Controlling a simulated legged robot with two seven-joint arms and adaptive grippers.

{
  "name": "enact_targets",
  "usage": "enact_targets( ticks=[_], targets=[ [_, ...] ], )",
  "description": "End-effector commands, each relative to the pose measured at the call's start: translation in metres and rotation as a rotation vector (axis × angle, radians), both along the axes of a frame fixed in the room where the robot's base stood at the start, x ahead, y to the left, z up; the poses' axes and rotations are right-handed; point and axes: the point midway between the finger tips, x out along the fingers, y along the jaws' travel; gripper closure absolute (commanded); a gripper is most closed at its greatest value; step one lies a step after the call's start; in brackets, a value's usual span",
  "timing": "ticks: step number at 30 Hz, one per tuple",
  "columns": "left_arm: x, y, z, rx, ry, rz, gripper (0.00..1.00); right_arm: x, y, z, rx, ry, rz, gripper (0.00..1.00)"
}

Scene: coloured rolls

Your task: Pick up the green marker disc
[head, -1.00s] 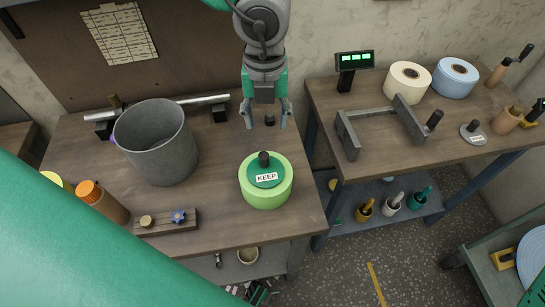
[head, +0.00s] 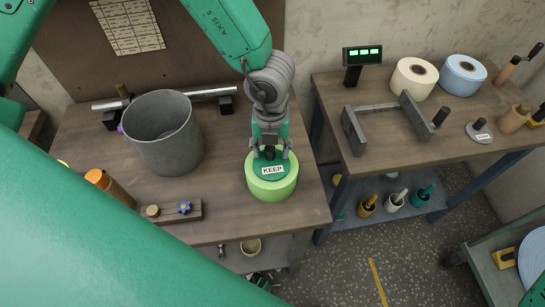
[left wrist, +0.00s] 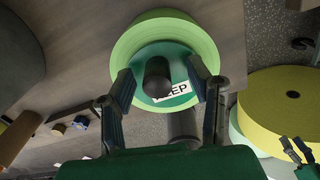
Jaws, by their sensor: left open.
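The green marker disc (head: 272,168) is dark green with a black knob and a white KEEP label. It lies flat on a light green roll (head: 271,189) near the right front of the left table. My left gripper (head: 270,155) points down just over the disc, jaws open, one finger on each side of the knob. In the left wrist view the disc (left wrist: 183,75) shows between the two fingers (left wrist: 162,88), with the knob (left wrist: 157,80) apart from both. Dark finger shapes (left wrist: 298,150), probably my right gripper, show at the lower right edge.
A grey bucket (head: 162,135) stands left of the roll. An orange-capped bottle (head: 108,186) and a small block with knobs (head: 170,211) are at the front left. A metal bar (head: 180,97) lies behind. The right table (head: 400,165) holds a cradle and two rolls.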

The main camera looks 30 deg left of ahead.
Motion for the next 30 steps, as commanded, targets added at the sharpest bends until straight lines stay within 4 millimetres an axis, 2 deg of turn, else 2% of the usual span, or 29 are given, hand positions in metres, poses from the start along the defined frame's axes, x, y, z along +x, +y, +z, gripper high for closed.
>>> enact_targets(
  ticks=[4,5,6,8,9,20,23,30],
  targets=[
    [0.0,0.0,0.0,0.0,0.0,0.0,0.54,0.0,0.0,0.0,0.0,0.0,0.0,0.6],
    [-0.001,0.0,0.0,0.0,0.0,0.0,0.61,0.0,0.0,0.0,0.0,0.0,0.0,0.6],
    [-0.001,0.0,0.001,0.0,0.0,0.0,0.75,0.0,0.0,0.0,0.0,0.0,0.0,0.6],
    [0.0,0.0,0.001,0.0,0.0,0.0,0.96,0.0,0.0,0.0,0.0,0.0,0.0,0.6],
    [0.0,0.0,0.0,0.0,0.0,0.0,1.0,0.0,0.0,0.0,0.0,0.0,0.0,0.6],
    [0.0,0.0,0.006,0.0,-0.001,0.0,1.0,0.0,0.0,0.0,0.0,0.0,0.0,0.6],
    [0.001,0.0,0.02,-0.001,-0.004,0.001,1.0,0.0,0.0,0.0,0.0,0.0,0.0,0.6],
    [0.001,0.0,0.069,-0.002,-0.004,0.001,1.0,0.0,0.0,0.0,0.0,0.0,0.0,0.6]
  ],
)
